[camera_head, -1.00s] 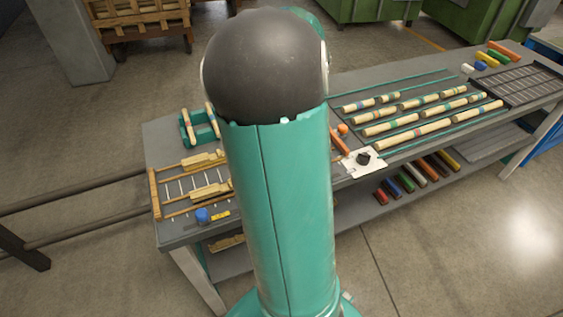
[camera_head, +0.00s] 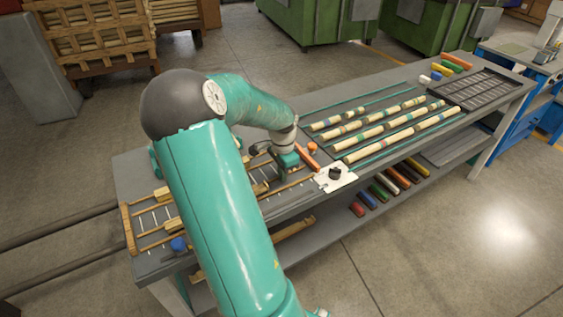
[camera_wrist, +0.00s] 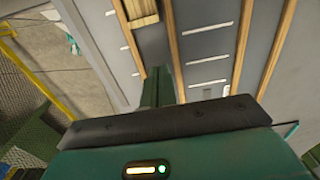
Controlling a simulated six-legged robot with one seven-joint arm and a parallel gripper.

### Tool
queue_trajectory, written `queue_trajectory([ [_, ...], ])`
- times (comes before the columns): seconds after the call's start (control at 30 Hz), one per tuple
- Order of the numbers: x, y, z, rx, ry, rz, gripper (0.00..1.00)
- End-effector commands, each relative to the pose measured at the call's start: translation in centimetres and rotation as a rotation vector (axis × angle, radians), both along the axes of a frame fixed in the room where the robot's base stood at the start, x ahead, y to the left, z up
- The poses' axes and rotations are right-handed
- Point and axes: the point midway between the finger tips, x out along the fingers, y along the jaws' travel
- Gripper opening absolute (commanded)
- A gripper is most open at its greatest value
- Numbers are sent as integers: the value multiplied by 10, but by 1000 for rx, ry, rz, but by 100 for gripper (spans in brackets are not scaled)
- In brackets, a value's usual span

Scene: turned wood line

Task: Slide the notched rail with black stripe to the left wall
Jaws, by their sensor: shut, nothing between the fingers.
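A rack with wooden strips and light cross lines fills the left part of the bench, and its wooden left wall (camera_head: 129,229) shows in the head view. I cannot make out a black stripe on either. My gripper (camera_head: 288,172) is shut and empty over the rack's right end. In the wrist view, my gripper (camera_wrist: 162,85) points down between wooden strips, near a notched-looking wooden piece (camera_wrist: 137,12). Contact cannot be told.
An orange piece (camera_head: 306,155) and a white plate with a black knob (camera_head: 335,176) sit just right of my gripper. Striped rods (camera_head: 375,132) lie in rows further right, before a dark tray (camera_head: 475,90).

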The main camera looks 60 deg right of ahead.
Motion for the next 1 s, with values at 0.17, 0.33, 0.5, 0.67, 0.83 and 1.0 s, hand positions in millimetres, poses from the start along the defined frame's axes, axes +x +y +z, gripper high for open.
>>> queue_trajectory([
  [0.17,13,22,-3,0,-2,5,0],
  [0.33,21,35,-3,-1,-1,4,0],
  [0.5,22,38,-3,-1,-1,3,0],
  [0.67,22,38,-3,-1,-1,3,0],
  [0.83,27,46,-2,1,-2,6,0],
  [1.0,46,78,-2,2,-2,10,0],
])
